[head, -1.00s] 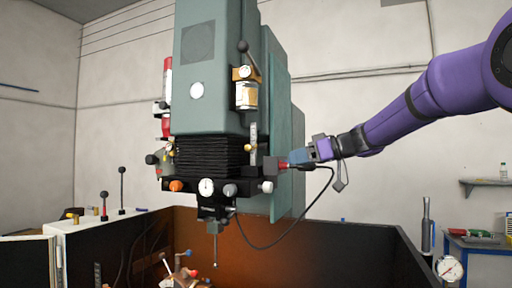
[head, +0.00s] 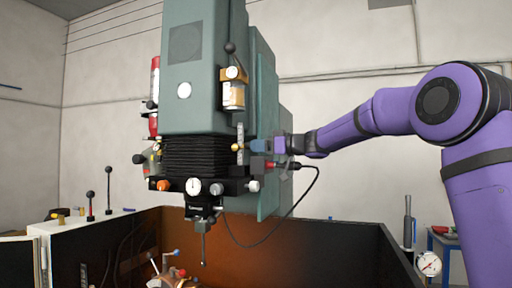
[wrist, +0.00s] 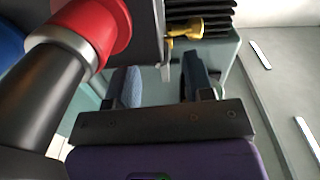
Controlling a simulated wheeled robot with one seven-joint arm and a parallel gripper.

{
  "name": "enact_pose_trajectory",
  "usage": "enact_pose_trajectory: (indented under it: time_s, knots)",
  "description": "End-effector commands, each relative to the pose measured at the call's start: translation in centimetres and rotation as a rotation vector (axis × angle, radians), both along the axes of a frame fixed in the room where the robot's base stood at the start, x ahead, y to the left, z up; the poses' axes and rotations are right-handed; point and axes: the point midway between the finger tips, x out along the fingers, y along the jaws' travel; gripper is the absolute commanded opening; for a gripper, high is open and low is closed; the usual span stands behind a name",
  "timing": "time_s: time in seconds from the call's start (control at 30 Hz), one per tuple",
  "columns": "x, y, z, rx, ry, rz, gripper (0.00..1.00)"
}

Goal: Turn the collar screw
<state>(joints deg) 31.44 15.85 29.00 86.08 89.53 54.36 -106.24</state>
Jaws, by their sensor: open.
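A small brass screw (head: 238,147), which I take to be the collar screw, sits beside a vertical scale on the right of the machine's black bellows. In the wrist view the brass screw (wrist: 185,32) shows beyond my fingertips, with a brass lever-like part. My gripper (head: 256,146) is just right of the screw in the head view. In the wrist view my gripper (wrist: 163,78) has its two fingers apart with nothing between them. The screw appears ahead of the fingers and not between them. Whether a fingertip touches it I cannot tell.
A red-collared black connector (wrist: 108,30) is close on the left of my fingers. Its cable (head: 302,195) hangs in a loop below my gripper. The green machine head (head: 200,95) stands left of the gripper, above a dark-walled enclosure (head: 320,240). The wall side at right is open.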

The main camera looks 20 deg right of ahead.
Motion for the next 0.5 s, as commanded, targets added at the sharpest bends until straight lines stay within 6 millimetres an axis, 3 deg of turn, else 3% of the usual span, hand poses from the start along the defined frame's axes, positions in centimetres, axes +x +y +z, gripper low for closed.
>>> enact_pose_trajectory:
  time_s: [0.47,0.5]
  knots:
    - [0.93,1.18,-0.01,0.0,0.0,-0.001,0.48]
    - [0.93,1.18,-0.01,0.0,0.0,-0.001,0.43]
